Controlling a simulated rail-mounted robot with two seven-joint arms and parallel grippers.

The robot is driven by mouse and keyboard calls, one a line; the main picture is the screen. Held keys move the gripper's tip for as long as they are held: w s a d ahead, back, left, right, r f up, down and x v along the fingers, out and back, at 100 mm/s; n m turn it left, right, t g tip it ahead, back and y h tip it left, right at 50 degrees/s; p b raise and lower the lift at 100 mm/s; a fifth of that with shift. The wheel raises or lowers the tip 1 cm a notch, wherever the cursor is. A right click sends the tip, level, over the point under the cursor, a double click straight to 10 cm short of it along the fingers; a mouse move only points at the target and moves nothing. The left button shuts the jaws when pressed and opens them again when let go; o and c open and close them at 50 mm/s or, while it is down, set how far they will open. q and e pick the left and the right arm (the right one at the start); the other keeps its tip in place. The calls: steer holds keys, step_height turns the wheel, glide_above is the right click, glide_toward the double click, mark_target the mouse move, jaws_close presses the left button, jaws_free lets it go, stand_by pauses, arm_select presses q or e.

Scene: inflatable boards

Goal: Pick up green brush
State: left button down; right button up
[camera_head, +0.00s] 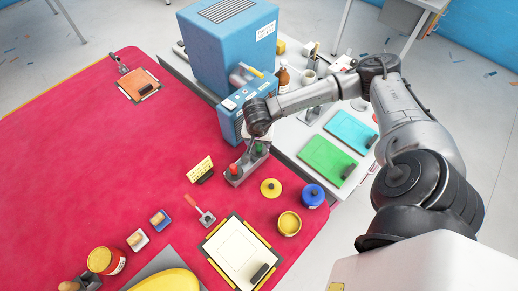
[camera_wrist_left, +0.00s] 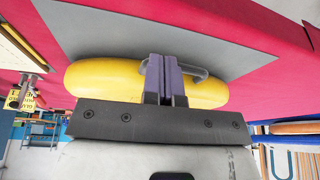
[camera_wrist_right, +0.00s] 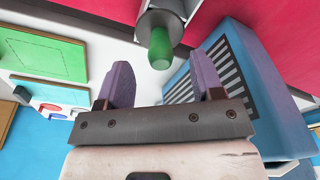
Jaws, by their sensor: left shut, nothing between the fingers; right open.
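The green brush (camera_wrist_right: 160,48) shows in the right wrist view as a rounded green handle on a dark collar in a grey holder. In the head view the green brush (camera_head: 260,149) is at the back end of the grey holder (camera_head: 243,173), behind a red-topped piece (camera_head: 234,170). My right gripper (camera_wrist_right: 163,78) is open, its fingers on either side of the handle's line, with the handle tip ahead of the gap. Contact is not visible. My left gripper (camera_wrist_left: 163,77) is shut and empty, in front of a yellow inflatable piece (camera_wrist_left: 105,80), outside the head view.
A blue machine (camera_head: 228,45) stands close behind the holder. Green (camera_head: 327,160) and cyan (camera_head: 350,131) boards lie on the white table to the right.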

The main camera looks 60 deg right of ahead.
mark_target(259, 146)
steer(key=shift+w+d+f, duration=0.1)
steer(key=shift+d+f, duration=0.05)
steer(key=shift+f, duration=0.7)
steer(key=shift+s+d+f, duration=0.1)
steer(key=shift+d+f, duration=0.1)
steer(key=shift+f, duration=0.65)
steer(key=shift+w+d+f, duration=0.1)
steer(key=shift+d+f, duration=0.05)
steer(key=shift+f, duration=0.7)
steer(key=c, duration=1.1)
steer(key=shift+r, duration=0.1)
steer(key=shift+r, duration=0.45)
steer(key=r, duration=0.3)
steer(key=shift+s+r, duration=0.2)
steer(key=shift+s, duration=0.05)
steer(key=s+r, duration=0.2)
steer(key=s, duration=0.1)
steer(key=s+r, duration=0.2)
steer(key=s, duration=0.2)
steer(key=s+r, duration=0.2)
steer(key=s, duration=0.2)
steer(key=shift+s+d+r, duration=0.1)
steer(key=shift+d+r, duration=0.05)
steer(key=shift+r, duration=0.1)
